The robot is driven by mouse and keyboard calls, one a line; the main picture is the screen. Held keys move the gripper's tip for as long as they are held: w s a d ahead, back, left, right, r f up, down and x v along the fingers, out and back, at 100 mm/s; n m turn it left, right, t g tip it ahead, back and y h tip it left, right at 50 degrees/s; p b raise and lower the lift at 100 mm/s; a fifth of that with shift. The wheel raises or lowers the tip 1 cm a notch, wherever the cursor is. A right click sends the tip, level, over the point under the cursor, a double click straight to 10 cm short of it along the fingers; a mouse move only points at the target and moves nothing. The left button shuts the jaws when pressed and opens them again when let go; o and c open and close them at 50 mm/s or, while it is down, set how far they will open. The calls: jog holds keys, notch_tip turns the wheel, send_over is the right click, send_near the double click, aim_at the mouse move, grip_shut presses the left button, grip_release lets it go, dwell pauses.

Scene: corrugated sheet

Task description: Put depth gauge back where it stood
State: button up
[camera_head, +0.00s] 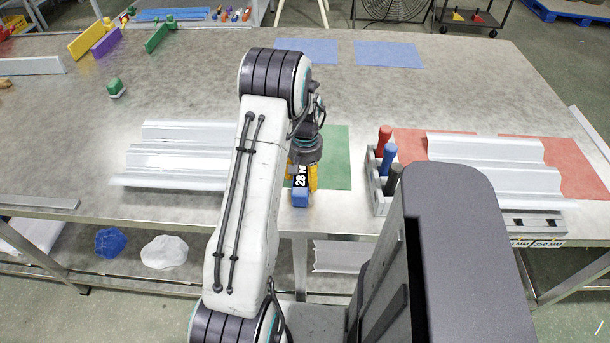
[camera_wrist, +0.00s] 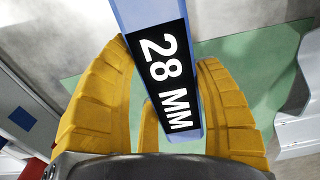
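A blue block-like gauge (camera_head: 300,197) with a black label reading "28 MM" sits between the yellow fingers of my gripper (camera_head: 302,178), by the bench's front edge. I take it to be the depth gauge. In the wrist view, the gauge (camera_wrist: 165,70) runs lengthwise between the fingers of my gripper (camera_wrist: 172,110), which look closed on it. Its far end is out of the frame. The green mat (camera_head: 336,160) lies behind and right of it, partly hidden by my arm. I cannot tell how high the gauge is above the bench.
A grey rack (camera_head: 377,190) with red, blue and dark handles stands right of my gripper. Corrugated sheets lie left (camera_head: 175,158) and right (camera_head: 490,165), the right one over a red mat (camera_head: 570,170). Blue mats (camera_head: 388,54) lie at the back. The middle of the bench is largely clear.

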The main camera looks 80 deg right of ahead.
aim_at(305, 173)
jog(key=o, duration=0.5)
jog(key=shift+c, duration=0.2)
jog(key=shift+r, duration=0.1)
notch_tip(305, 173, up, 12)
dwell(0.4)
